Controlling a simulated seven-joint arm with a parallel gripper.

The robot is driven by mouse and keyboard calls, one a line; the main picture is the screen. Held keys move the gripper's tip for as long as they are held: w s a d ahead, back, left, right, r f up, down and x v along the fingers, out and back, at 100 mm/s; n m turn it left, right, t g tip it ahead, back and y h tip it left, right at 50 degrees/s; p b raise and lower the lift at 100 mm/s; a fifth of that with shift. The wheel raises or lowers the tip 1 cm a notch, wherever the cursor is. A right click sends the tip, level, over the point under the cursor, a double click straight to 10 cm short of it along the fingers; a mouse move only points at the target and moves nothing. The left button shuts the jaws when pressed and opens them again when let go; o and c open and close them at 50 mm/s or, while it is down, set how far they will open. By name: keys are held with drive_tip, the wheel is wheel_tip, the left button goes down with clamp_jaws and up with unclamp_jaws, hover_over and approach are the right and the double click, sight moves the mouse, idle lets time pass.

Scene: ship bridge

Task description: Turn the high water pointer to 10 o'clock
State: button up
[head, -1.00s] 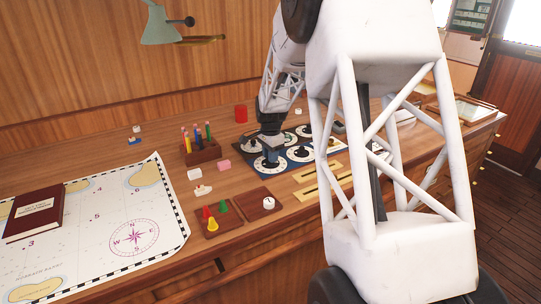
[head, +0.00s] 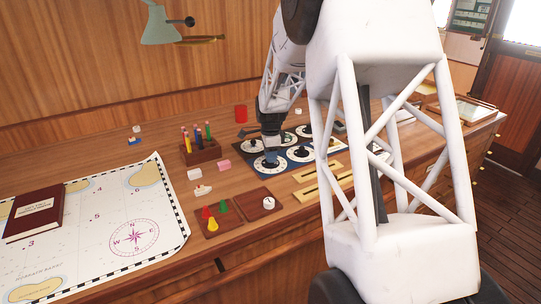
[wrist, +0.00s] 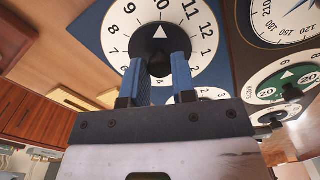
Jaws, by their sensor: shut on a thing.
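In the wrist view, the high water pointer (wrist: 159,42) is a round black knob with a white triangle, on a white dial (wrist: 184,27) numbered like a clock. The triangle points up at the 10. The dial sits on a blue plate (wrist: 91,30). My gripper (wrist: 161,65) is shut on the knob, with its blue fingers on either side of the knob's near part, which they partly hide. In the head view, my gripper (head: 271,147) is over the blue dial panel at the back of the desk.
Other dials stand close by on the panel, such as one (head: 300,153) right of my gripper. A pen rack (head: 203,153) and a pink block (head: 224,165) are to its left. A red can (head: 241,114) stands behind. My arm hides part of the desk.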

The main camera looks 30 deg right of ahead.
drive_tip(key=o, duration=0.9)
drive_tip(key=shift+o, duration=0.2)
drive_tip(key=shift+r, duration=0.2)
drive_tip(key=shift+r, duration=3.75)
